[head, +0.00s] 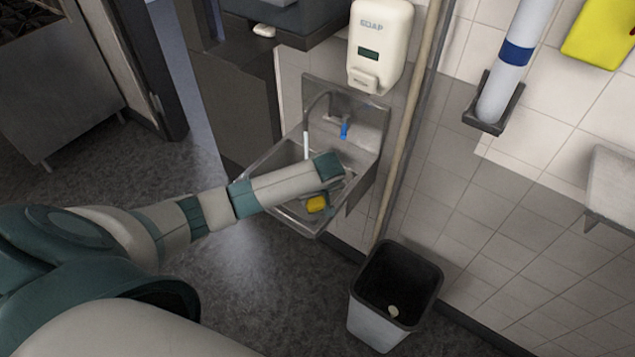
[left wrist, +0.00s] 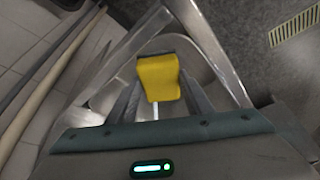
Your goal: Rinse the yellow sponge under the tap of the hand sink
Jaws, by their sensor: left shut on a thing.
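The hand sink (head: 275,207) is a metal basin on the wall with a thin curved tap (head: 318,97) and a blue lever (head: 344,130). A pale vertical streak, like running water (head: 306,146), drops from the spout. My left gripper (head: 319,199) is over the basin's front right part, shut on the yellow sponge (head: 317,204). In the left wrist view the sponge (left wrist: 158,78) sits between the two fingers of the left gripper (left wrist: 160,82). In the head view the sponge is to the right of the streak, apart from it. My right gripper is not in view.
A white soap dispenser (head: 379,45) hangs above the sink. A wooden pole (head: 408,130) leans by the wall at the sink's right. An open bin (head: 376,325) stands on the floor in front of it. The floor (head: 250,290) left of the bin is clear.

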